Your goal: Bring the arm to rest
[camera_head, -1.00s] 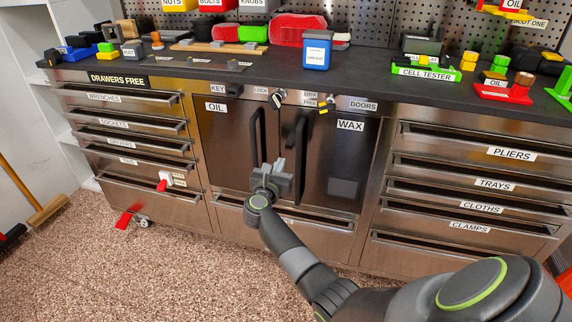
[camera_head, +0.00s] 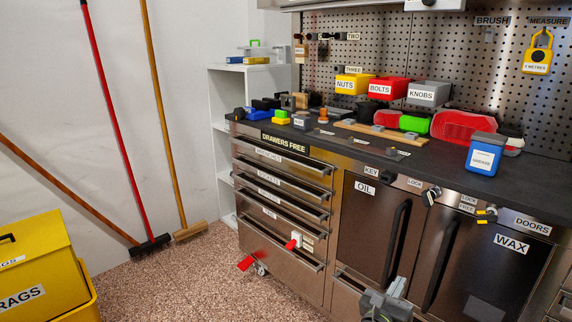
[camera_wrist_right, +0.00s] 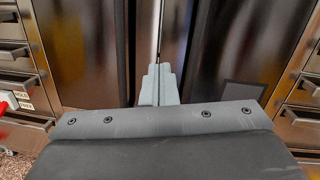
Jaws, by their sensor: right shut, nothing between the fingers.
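My right gripper (camera_head: 392,296) is at the bottom edge of the head view, in front of the lower part of the cabinet doors. Its fingers are shut with nothing between them. In the right wrist view the fingers (camera_wrist_right: 159,84) are pressed together and point at the gap between the two dark doors. The OIL door (camera_head: 372,235) and the WAX door (camera_head: 490,275) are both closed. Most of my right arm is outside the head view. My left gripper is not in view.
The steel toolchest has closed drawers (camera_head: 282,178) left of the doors. A red-and-white key-like piece (camera_head: 293,243) sticks out low on the drawer front. Brooms (camera_head: 190,231) lean on the wall. A yellow RAGS bin (camera_head: 38,268) stands at left.

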